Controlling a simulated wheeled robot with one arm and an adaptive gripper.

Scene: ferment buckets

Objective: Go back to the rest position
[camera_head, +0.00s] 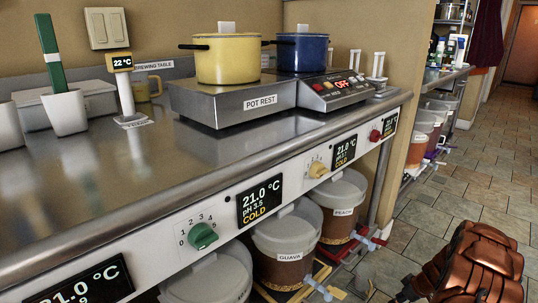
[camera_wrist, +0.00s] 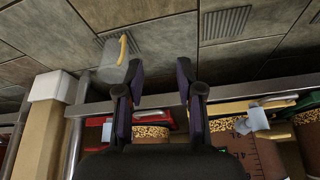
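In the wrist view, my gripper (camera_wrist: 161,75) has its two dark fingers spread apart, with nothing between them. It is over the edge between the tiled floor (camera_wrist: 160,40) and the lower bucket area. A grey piece with a yellow handle-like strip (camera_wrist: 113,62) shows just left of the fingers; I cannot tell whether the left finger touches it. In the head view, a copper-coloured part of my arm shows at the lower right, and my fingers cannot be made out there.
A steel counter (camera_head: 120,180) carries a yellow pot (camera_head: 228,60), a blue pot (camera_head: 302,54) and a control panel. Lidded guava (camera_head: 285,245) and peach (camera_head: 339,205) buckets stand under it, with taps jutting toward the aisle. The tiled aisle (camera_head: 455,185) at right is largely clear.

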